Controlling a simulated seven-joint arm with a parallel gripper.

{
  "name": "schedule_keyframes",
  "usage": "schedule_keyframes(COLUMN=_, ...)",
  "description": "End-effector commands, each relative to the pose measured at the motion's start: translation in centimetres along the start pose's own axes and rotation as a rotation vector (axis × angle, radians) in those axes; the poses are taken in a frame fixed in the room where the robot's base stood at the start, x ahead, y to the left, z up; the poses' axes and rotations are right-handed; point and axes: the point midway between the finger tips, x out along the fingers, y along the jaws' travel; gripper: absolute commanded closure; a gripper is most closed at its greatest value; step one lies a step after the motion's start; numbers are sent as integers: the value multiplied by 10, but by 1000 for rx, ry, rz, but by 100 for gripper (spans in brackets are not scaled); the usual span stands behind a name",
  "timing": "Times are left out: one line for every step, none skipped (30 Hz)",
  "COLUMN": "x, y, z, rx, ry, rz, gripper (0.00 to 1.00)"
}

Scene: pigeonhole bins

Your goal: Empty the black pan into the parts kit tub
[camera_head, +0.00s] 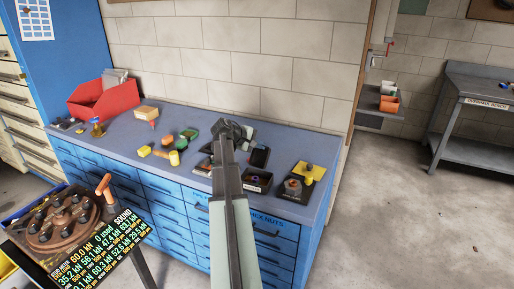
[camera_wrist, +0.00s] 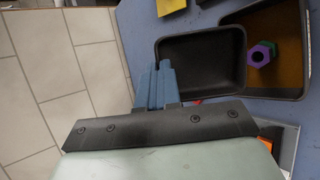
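The black pan (camera_wrist: 200,62) is a dark rectangular tray in the wrist view, and its visible inside looks empty. It also shows as a dark shape (camera_head: 259,157) right of my arm in the head view. My gripper (camera_wrist: 163,68) has its two blue-grey fingers close together at the pan's near-left corner, with the rim running in between them. The parts kit tub (camera_wrist: 281,96) is a larger black tray beside the pan, with a brown floor. A purple hex nut (camera_wrist: 259,56) and a green part (camera_wrist: 273,48) lie in it. The pan hides the tub's corner.
The tub stands on the grey top of a blue drawer cabinet. A red bin (camera_head: 104,101) and several small coloured parts are on the left. The block wall closes the back.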

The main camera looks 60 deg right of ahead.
Motion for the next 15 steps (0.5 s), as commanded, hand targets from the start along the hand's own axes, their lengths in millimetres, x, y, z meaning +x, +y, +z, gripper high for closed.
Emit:
schedule_keyframes(x=4, y=6, z=-5, rx=-16, ry=1, rz=-46, gripper=100)
schedule_keyframes(x=7, y=7, z=-6, rx=-29, ry=0, rz=-79, gripper=100)
schedule_keyframes(x=10, y=8, z=-7, rx=-48, ry=0, rz=-123, gripper=100)
schedule_keyframes(x=13, y=10, z=-8, rx=-61, ry=0, rz=-158, gripper=100)
schedule_keyframes(x=16, y=11, z=-10, rx=-76, ry=0, rz=-193, gripper=100)
schedule_keyframes(x=19, y=11, z=-11, rx=-97, ry=1, rz=-242, gripper=100)
schedule_keyframes(x=22, y=11, z=-12, rx=-112, ry=0, rz=-281, gripper=100)
schedule_keyframes(x=24, y=10, z=-13, rx=-129, ry=0, rz=-320, gripper=100)
schedule_keyframes(x=28, y=10, z=-15, rx=-149, ry=-1, rz=-369, gripper=100)
schedule_keyframes(x=31, y=10, z=-16, rx=-165, ry=0, rz=-406, gripper=100)
schedule_keyframes(x=33, y=9, z=-17, rx=-179, ry=0, rz=-442, gripper=100)
schedule_keyframes(x=36, y=9, z=-18, rx=-198, ry=0, rz=-488, gripper=100)
schedule_keyframes(x=39, y=7, z=-18, rx=-213, ry=-1, rz=-521, gripper=100)
schedule_keyframes(x=41, y=5, z=-19, rx=-225, ry=-1, rz=-554, gripper=100)
schedule_keyframes(x=43, y=3, z=-20, rx=-243, ry=0, rz=-594, gripper=100)
